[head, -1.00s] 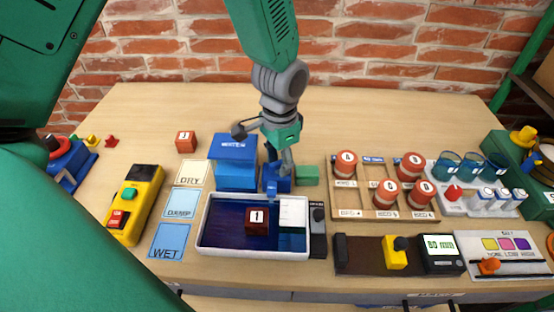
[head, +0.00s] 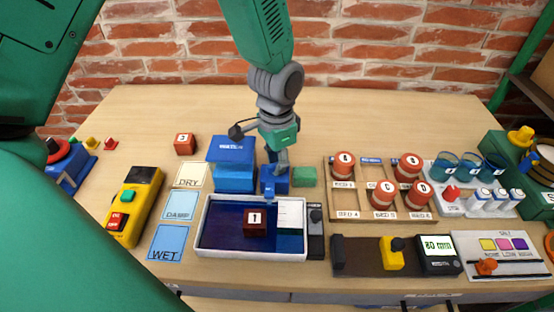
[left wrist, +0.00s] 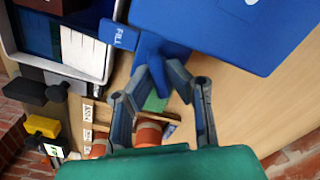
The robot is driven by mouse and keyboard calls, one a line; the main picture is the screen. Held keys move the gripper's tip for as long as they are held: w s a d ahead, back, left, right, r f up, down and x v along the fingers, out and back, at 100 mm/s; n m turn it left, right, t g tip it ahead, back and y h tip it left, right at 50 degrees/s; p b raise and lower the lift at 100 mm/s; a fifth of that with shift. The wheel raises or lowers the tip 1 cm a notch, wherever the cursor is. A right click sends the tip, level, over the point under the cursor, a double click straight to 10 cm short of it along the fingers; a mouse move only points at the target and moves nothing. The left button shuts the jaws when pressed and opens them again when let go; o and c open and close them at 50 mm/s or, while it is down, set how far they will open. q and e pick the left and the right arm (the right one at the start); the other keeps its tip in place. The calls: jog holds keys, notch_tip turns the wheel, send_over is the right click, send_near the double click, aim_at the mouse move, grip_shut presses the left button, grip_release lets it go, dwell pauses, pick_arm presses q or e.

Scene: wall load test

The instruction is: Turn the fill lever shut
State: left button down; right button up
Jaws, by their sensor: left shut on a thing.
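The fill lever (head: 268,190) is blue and sits on a small blue valve block beside the blue tank (head: 234,178), behind the white-rimmed tray (head: 200,238). In the left wrist view the lever's arm (left wrist: 120,35) carries the label FILL and points toward the tray. My left gripper (head: 281,163) reaches down from above. In the left wrist view its fingertips (left wrist: 160,78) close on the blue lever's hub, which they partly hide. My right gripper is not in view.
The tray holds dark blue liquid and a red block marked 1 (head: 255,222). A green block (head: 304,176) stands close right of the lever. A wooden rack (head: 341,214) with red-topped weights is farther right. The table behind is clear.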

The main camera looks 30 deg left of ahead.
pick_arm(q)
jog(key=m+p, duration=0.2)
jog(key=p, duration=0.1)
jog(key=shift+r, duration=0.2)
jog(key=shift+m+p, duration=0.9)
jog(key=shift+m, duration=0.3)
jog(key=shift+f+m+p, duration=0.1)
jog(key=shift+m+p, duration=0.65)
jog(key=shift+m, duration=0.25)
jog(key=c, duration=1.6)
grip_release()
jog(key=shift+o, duration=0.2)
